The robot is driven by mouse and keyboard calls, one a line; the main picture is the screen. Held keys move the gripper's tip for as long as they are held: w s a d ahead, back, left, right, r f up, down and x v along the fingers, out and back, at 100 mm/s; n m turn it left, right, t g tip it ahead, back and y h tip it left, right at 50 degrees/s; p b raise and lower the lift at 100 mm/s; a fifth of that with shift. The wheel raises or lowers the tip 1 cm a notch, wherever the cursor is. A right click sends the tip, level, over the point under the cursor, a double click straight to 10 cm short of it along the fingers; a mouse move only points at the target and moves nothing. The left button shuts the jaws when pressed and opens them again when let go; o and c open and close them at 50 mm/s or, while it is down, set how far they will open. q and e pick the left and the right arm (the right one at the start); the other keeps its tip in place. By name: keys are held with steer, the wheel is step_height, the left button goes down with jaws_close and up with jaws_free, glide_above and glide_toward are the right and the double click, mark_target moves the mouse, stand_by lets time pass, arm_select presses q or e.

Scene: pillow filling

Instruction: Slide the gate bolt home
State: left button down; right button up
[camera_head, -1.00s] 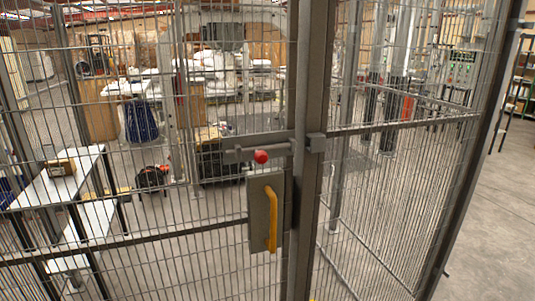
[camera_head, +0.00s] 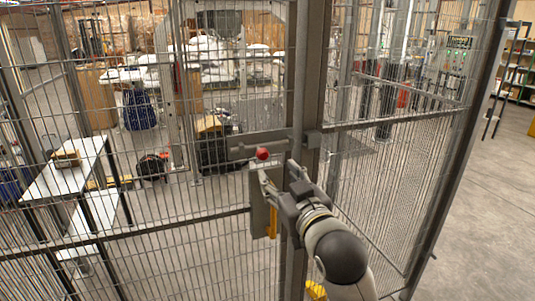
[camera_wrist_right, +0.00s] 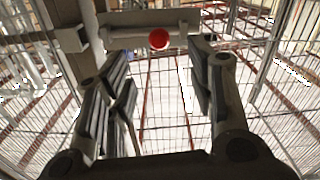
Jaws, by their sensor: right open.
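The gate bolt (camera_head: 243,152) is a grey horizontal bar on the mesh gate, with a round red knob (camera_head: 263,153) facing me. The knob also shows at the top centre of the right wrist view (camera_wrist_right: 159,39). In the wrist view the knob lies beyond and between the fingertips, apparently untouched. My left gripper is out of view.
Below the bolt is a grey lock plate (camera_head: 258,205) with a yellow handle (camera_head: 272,223), partly hidden by my right arm. Mesh panels stand on both sides. Behind the mesh are a white bench (camera_head: 60,185) and machinery. Open floor (camera_head: 485,210) lies at right.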

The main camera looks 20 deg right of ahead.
mark_target(265, 157)
steer(key=w+p, duration=0.1)
steer(key=w, duration=0.4)
steer(key=w+p, duration=0.2)
steer(key=w, duration=0.3)
steer(key=shift+w+a+r, duration=0.15)
steer(key=shift+w, duration=0.25)
jaws_close()
